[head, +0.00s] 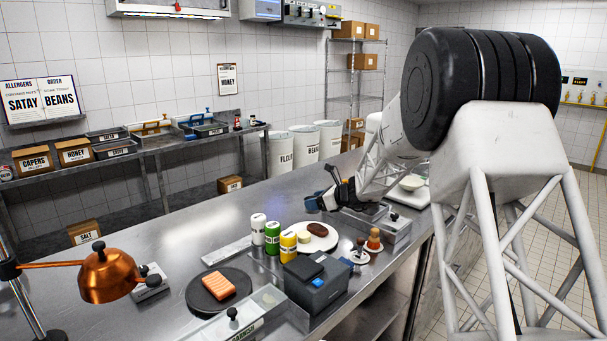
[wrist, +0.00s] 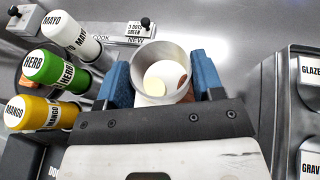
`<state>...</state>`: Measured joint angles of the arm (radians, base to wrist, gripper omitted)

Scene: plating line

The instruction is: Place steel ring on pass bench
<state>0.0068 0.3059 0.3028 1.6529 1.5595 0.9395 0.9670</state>
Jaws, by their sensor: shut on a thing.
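My gripper (head: 325,200) is above the steel pass bench (head: 185,220), behind the white plate in the head view. In the wrist view its blue fingers (wrist: 162,80) are shut on the steel ring (wrist: 163,53), one finger on each side. The ring is a pale grey open cylinder, and I look down through it. A white surface with a yellowish and a brown patch shows through its opening. In the head view I cannot make out the ring apart from the gripper. The ring appears held off the bench; its exact height is unclear.
The white plate (head: 331,243) holds a brown piece and a pale disc. Mayo (head: 258,229), herb (head: 272,238) and mango (head: 288,246) bottles stand beside it. A dark box (head: 318,284), salmon plate (head: 195,298) and copper lamp (head: 107,275) are nearer. Bare bench lies at left.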

